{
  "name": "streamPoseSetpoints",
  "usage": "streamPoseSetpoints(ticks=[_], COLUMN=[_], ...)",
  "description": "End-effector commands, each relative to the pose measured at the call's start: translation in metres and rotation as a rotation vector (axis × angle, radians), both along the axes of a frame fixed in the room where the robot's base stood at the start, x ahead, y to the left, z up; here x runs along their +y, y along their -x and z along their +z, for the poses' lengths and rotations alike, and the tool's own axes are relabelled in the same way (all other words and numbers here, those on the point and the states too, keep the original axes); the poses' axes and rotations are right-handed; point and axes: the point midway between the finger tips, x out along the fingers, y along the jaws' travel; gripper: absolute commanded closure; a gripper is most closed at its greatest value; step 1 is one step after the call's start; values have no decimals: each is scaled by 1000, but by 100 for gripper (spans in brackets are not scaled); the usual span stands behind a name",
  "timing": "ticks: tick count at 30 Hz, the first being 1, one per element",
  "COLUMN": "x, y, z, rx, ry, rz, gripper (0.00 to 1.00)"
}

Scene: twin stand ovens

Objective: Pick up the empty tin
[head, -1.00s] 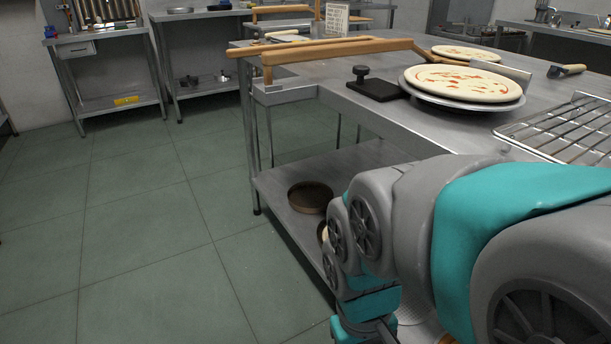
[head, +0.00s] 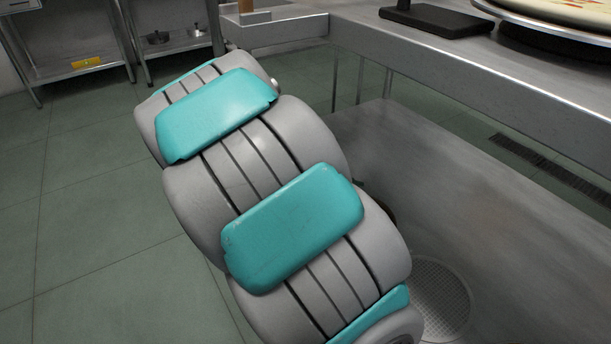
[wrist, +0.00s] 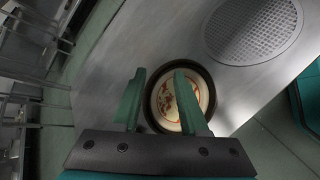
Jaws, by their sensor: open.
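In the wrist view a round dark-rimmed tin (wrist: 206,76) lies on the steel lower shelf, with a pizza (wrist: 165,104) in it, so this tin is not empty. My gripper (wrist: 160,75) is open over it. The left finger is near the tin's left rim and the right finger crosses the pizza. I cannot tell the height between fingers and tin. I see no empty tin clearly now. In the head view my arm hides the gripper and most of that part of the shelf; a dark sliver (head: 388,213) beside the arm may be a tin.
The lower shelf (head: 440,190) is otherwise largely bare, with a perforated disc (head: 440,300), also in the wrist view (wrist: 255,30). The steel worktop (head: 470,75) overhangs it, with a pizza on a plate (head: 550,20) and a black block (head: 435,20). Green tiled floor (head: 90,220) lies left.

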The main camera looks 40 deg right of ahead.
Motion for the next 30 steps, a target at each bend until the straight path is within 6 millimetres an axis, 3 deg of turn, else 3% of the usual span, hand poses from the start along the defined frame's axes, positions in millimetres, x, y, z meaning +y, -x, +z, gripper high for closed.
streamPoseSetpoints(ticks=[3, 7, 15, 21, 26, 30], x=[-25, -43, -51, -43, -44, -56], y=[-38, -81, -161, -189, -196, -199], z=[-13, -34, -110, -155, -169, -176], rx=[112, 234, 486, 593, 620, 623], ry=[78, 139, 187, 179, 175, 172], rz=[133, 291, 629, 787, 828, 830], gripper=[56, 56, 56, 56, 56, 56])
